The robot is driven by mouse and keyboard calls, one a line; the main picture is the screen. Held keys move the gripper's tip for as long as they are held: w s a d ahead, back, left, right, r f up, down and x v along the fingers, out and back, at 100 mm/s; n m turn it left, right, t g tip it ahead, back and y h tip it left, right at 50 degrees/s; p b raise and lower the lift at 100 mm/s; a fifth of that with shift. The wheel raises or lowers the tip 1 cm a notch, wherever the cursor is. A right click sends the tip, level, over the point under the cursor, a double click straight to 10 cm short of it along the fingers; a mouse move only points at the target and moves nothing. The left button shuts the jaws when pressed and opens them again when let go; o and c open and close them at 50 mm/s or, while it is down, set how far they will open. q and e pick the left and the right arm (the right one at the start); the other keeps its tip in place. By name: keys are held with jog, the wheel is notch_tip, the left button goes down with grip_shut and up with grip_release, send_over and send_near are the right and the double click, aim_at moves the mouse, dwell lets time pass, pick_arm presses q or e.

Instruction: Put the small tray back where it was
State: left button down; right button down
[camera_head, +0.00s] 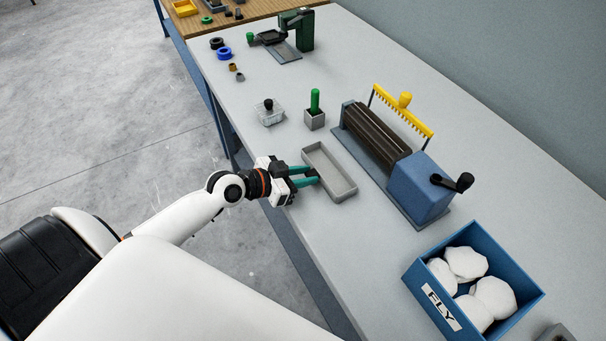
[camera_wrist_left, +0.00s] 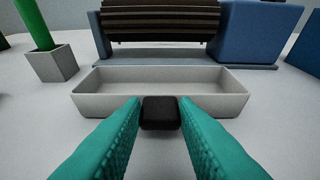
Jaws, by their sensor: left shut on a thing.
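The small grey tray (camera_head: 341,182) is shallow, long and empty. It is level on or just above the grey bench, in front of the roller machine; I cannot tell whether it touches the bench. In the left wrist view the tray (camera_wrist_left: 233,106) lies crosswise ahead of the fingers, with a dark block-like grip (camera_wrist_left: 160,113) at the middle of its near side. My left gripper (camera_head: 313,176) reaches in from the left, its teal fingers shut on that grip, one finger on each side. My right gripper is in neither view.
The roller machine (camera_head: 424,190) stands close behind the tray. A blue FLY box (camera_head: 520,299) with white fluff stands at the lower right. A green-handled tool in a grey block (camera_head: 314,121) and a clear box with a black knob (camera_head: 269,117) stand beyond the tray.

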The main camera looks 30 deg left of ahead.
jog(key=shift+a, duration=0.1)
pick_arm(q)
jog(key=shift+f, duration=0.2)
jog(key=c, duration=1.1)
grip_release()
jog(key=shift+r, duration=0.1)
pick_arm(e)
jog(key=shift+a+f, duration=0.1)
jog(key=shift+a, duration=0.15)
pick_arm(q)
jog(key=shift+r, duration=0.2)
jog(key=shift+b+v, duration=1.2)
jog(key=shift+v, duration=4.75)
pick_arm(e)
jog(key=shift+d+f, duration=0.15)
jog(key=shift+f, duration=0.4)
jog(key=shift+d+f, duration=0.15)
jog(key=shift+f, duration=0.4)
pick_arm(q)
jog(key=shift+a+f, duration=0.2)
